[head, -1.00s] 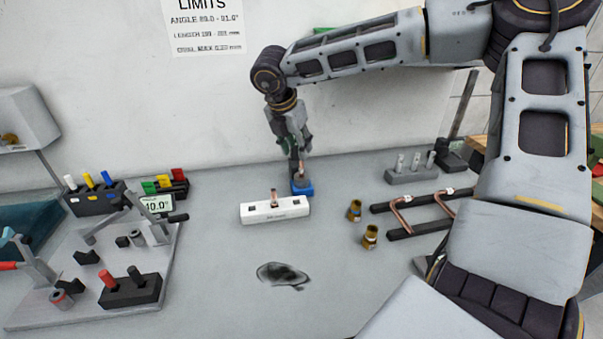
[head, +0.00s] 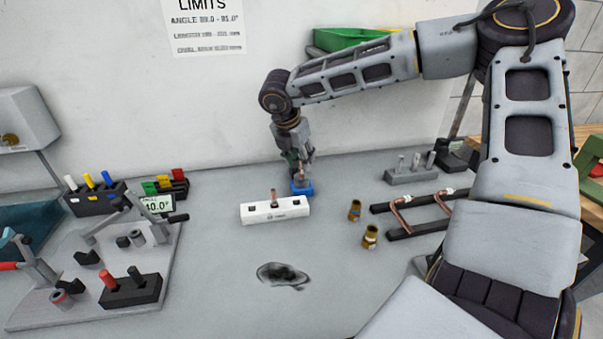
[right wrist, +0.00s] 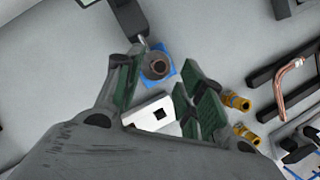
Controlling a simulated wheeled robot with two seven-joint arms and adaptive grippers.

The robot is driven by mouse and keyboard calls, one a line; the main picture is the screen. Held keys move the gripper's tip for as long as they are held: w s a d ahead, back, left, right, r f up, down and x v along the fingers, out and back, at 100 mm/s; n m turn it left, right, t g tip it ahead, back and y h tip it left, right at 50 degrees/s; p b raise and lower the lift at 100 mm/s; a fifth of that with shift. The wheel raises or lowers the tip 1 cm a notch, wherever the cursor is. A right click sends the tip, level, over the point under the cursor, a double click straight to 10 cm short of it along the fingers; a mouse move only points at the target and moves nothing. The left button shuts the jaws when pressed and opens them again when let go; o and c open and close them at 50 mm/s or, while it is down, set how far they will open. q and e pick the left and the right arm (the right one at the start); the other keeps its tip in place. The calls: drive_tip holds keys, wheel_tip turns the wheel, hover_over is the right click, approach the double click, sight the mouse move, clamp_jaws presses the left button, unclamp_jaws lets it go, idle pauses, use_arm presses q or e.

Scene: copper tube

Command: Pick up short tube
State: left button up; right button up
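My right gripper (head: 300,168) points down over a small blue base (head: 302,189) at the back middle of the bench. A brownish round piece with a dark centre (right wrist: 157,66) stands on that base, near the tips of the green-padded fingers. The right wrist view shows the fingers (right wrist: 165,92) spread apart with nothing clasped. A short copper tube (head: 274,196) stands upright in a white block (head: 262,213), just left of and nearer than the gripper. The block also shows between the fingers in the wrist view (right wrist: 143,112), partly hidden. My left gripper is out of view.
Two brass fittings (head: 355,210) (head: 370,237) and a dark rack (head: 400,234) with bent copper tubes are on the right. A grey block with pegs (head: 411,174) stands behind. A bending fixture plate (head: 150,270) fills the left.

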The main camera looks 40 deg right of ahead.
sight(300, 163)
drive_tip(key=shift+x, duration=2.2)
drive_tip(key=shift+w+a, duration=0.1)
clamp_jaws()
